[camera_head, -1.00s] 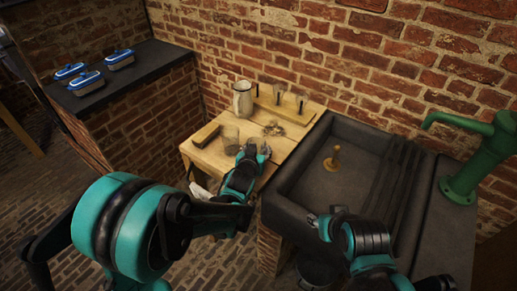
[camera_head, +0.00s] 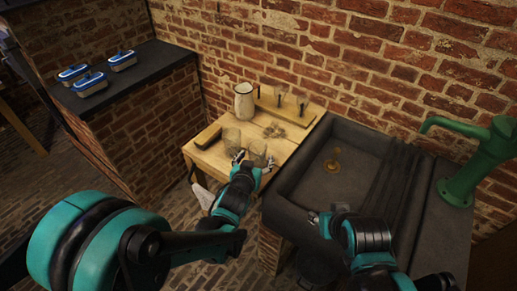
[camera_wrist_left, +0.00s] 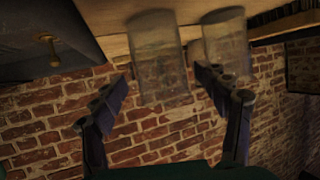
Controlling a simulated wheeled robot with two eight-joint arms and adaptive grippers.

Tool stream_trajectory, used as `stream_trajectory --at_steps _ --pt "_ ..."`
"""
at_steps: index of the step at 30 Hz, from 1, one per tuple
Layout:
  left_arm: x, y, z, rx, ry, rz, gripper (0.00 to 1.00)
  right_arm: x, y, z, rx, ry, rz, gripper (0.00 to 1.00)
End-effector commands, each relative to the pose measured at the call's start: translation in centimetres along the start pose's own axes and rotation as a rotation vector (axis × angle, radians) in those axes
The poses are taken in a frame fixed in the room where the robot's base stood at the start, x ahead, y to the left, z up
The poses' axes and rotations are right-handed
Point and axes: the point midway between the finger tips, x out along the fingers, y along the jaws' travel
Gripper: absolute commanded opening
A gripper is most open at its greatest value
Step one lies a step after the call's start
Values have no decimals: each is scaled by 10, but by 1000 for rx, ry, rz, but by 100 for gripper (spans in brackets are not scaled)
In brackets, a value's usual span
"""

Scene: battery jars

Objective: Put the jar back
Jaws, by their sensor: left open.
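Two clear glass jars stand on the wooden table. One jar (camera_head: 257,149) is at the fingertips of my left gripper (camera_head: 254,164); the other jar (camera_head: 231,136) stands to its left. In the left wrist view, my open left gripper (camera_wrist_left: 168,88) has one jar (camera_wrist_left: 157,55) beyond the gap between its fingers. The other jar (camera_wrist_left: 226,42) is behind the right-hand finger. Contact cannot be told. More glassware (camera_head: 301,98) shows at the dark pegs of a wooden rack (camera_head: 285,110). My right gripper (camera_head: 318,220) is over the sink's front edge; its jaws are unclear.
A pale jug (camera_head: 243,101) stands at the table's back left, and a wooden block (camera_head: 207,136) at its left edge. The dark sink (camera_head: 290,187) with a brass piece (camera_head: 332,165) adjoins on the right. A green pump (camera_head: 480,160) stands beyond.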

Motion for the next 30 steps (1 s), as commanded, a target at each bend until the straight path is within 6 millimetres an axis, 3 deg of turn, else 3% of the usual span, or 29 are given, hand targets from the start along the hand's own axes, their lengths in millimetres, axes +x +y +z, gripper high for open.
stream_trajectory --at_steps 1,6,14,17,20,25,30 --pt "-12 0 -2 0 0 1 74 -5 0 -4 0 0 0 40" --pt "-38 0 -1 0 0 0 74 -11 0 -8 0 0 0 40" --pt "-48 -1 0 0 -1 -2 74 -12 0 -9 0 0 0 40" --pt "-52 -9 0 -4 -20 -17 74 -12 0 -8 0 0 0 40" --pt "-67 -31 -1 -15 -72 -54 74 -12 0 -8 0 0 0 40" --pt "-117 -79 7 -49 -227 -136 74 -12 0 -8 0 0 0 40" --pt "-181 -110 29 -92 -388 -182 74 -12 0 -8 0 0 0 40"
